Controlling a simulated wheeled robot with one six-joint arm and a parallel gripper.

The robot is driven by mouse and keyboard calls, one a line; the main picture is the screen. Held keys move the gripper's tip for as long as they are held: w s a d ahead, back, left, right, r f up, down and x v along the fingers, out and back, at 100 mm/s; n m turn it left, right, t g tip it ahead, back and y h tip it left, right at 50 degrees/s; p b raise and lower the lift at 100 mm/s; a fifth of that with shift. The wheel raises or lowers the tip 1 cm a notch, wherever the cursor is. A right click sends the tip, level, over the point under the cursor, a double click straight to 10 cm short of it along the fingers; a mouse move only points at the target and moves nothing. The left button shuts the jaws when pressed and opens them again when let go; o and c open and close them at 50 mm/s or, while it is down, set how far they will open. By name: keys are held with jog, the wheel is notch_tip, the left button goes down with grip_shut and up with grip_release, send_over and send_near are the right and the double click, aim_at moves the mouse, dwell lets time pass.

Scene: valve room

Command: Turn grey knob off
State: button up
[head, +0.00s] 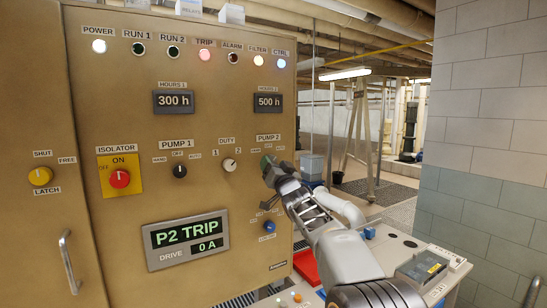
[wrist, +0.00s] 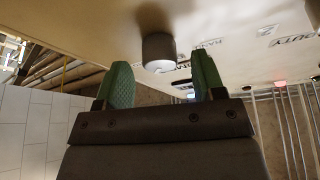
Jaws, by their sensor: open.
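The grey knob (wrist: 159,52) sticks out of the tan panel in the wrist view, framed in the gap between my two green fingers and just beyond their tips. My gripper (wrist: 162,78) is open, with nothing between its pads. In the head view my gripper (head: 268,163) is at the panel's right side, just below the PUMP 2 label (head: 268,138). It covers the grey knob there, so the knob's pointer cannot be read. I cannot tell whether a finger touches the knob.
Left of my gripper are a white DUTY knob (head: 229,165), a black PUMP 1 knob (head: 180,171) and a red isolator knob (head: 120,179). A blue knob (head: 269,226) sits below. The display (head: 188,239) reads P2 TRIP. A tiled wall (head: 490,130) stands at right.

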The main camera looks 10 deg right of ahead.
jog(key=shift+w+a+r, duration=0.1)
jog(key=shift+w+r, duration=0.15)
jog(key=shift+w, duration=0.45)
jog(key=shift+c, duration=0.4)
jog(key=c, duration=0.7)
jog(key=shift+c, duration=0.7)
jog(key=n+y, duration=0.1)
jog(key=n, duration=0.2)
jog(key=n+y+p, duration=0.1)
jog(key=n+y, duration=0.1)
jog(key=n, duration=0.1)
jog(key=shift+d+n+g+y+p, duration=0.1)
jog(key=shift+n+g+y+p, duration=0.35)
jog(key=shift+n+y, duration=0.85)
jog(key=shift+d+n+g+y+p, duration=0.15)
jog(key=shift+n+g+y, duration=0.45)
jog(key=shift+n, duration=1.8)
